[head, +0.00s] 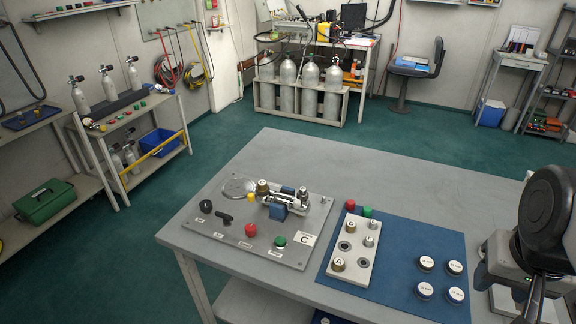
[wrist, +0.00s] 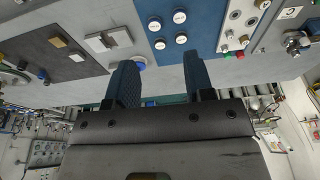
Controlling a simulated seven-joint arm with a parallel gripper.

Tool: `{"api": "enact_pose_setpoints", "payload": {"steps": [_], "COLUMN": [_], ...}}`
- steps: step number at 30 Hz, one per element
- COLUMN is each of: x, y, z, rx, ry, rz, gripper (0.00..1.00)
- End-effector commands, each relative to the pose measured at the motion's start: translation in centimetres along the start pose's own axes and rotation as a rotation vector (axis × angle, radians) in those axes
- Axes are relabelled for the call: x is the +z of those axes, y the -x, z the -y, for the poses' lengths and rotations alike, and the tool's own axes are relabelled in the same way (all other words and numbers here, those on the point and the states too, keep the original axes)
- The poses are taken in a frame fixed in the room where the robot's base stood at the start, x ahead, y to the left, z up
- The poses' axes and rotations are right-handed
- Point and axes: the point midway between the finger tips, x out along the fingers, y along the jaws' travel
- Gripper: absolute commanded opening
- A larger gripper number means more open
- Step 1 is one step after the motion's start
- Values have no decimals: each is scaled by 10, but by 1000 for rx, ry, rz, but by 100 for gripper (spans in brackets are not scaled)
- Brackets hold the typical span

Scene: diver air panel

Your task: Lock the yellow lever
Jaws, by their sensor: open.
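A grey panel plate (head: 225,240) marked C lies on the table at the left in the head view. A small yellow part (head: 251,197), perhaps the yellow lever's knob, shows on it beside a metal valve assembly (head: 285,200). Its exact shape and position are too small to tell. The panel's corner with the C label (wrist: 289,13) shows at the upper right in the wrist view. My gripper (wrist: 161,62) is open and empty in the wrist view, far from the panel. My arm stands at the right edge of the head view.
On the panel are a red knob (head: 250,230), a green knob (head: 280,242) and a black T-handle (head: 225,219). A blue mat (head: 392,285) holds several white-topped caps and a light block (head: 345,275) with fittings. The table's back stretch (head: 330,160) is clear.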

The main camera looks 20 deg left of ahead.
Motion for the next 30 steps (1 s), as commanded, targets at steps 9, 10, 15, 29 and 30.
{"api": "enact_pose_setpoints", "payload": {"steps": [9, 10, 15, 29, 30], "x": [-58, -64, -96, -165, -170], "y": [-1, -2, -6, -30, -33], "z": [44, 49, 82, 191, 202], "rx": [-20, -22, -30, -41, -42], "ry": [10, 11, 14, 23, 24], "rz": [33, 38, 57, 111, 115], "gripper": [48, 48, 48, 48, 48]}}
